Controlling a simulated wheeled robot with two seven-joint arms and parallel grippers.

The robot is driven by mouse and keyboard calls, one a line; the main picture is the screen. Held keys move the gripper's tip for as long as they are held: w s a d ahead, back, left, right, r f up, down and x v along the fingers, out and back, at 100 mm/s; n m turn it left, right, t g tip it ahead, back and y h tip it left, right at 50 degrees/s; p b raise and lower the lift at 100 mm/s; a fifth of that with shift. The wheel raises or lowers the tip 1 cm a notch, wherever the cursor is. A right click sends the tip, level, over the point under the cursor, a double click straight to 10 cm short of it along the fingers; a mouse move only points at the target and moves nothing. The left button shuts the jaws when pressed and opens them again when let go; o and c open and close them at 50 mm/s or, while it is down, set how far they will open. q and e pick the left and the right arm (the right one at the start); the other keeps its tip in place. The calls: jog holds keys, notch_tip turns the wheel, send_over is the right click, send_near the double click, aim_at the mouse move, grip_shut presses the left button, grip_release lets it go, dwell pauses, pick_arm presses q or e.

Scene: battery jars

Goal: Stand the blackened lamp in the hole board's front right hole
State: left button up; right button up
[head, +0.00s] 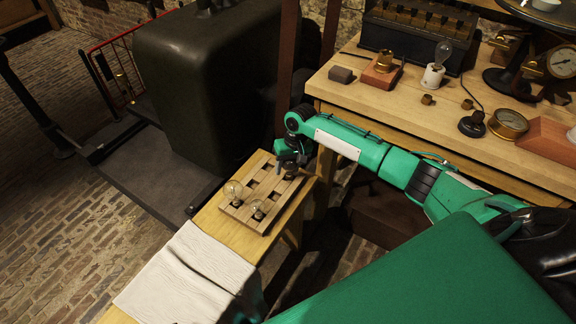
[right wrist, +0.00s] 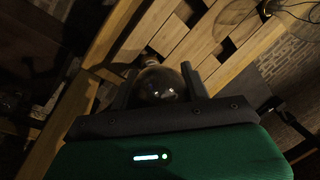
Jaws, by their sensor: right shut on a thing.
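The hole board (head: 286,198), a wooden slatted board with dark square holes, lies on a narrow wooden bench. Two clear lamps stand on its left and near part, a larger one (head: 233,188) and a smaller one (head: 257,208). My right gripper (head: 289,166) is over the board's far end. In the right wrist view its two fingers (right wrist: 157,88) are shut on the blackened lamp (right wrist: 160,84), a dark glass bulb. The board (right wrist: 200,45) shows behind it. Whether the lamp's base touches the board or a hole is hidden. My left gripper is not in view.
A white cloth (head: 190,275) covers the bench's near end. A large dark cabinet (head: 200,85) stands behind the bench. A workbench (head: 450,115) at the right carries a clear lamp in a white holder (head: 434,76), gauges and brass parts.

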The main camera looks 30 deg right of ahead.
jog(key=shift+f, duration=0.5)
jog(key=o, duration=1.2)
jog(key=shift+c, duration=0.2)
jog(key=shift+r, duration=0.1)
jog(key=p+v, duration=0.2)
jog(key=v, duration=1.1)
jog(key=shift+r+p, duration=0.3)
jog(key=shift+p, duration=0.1)
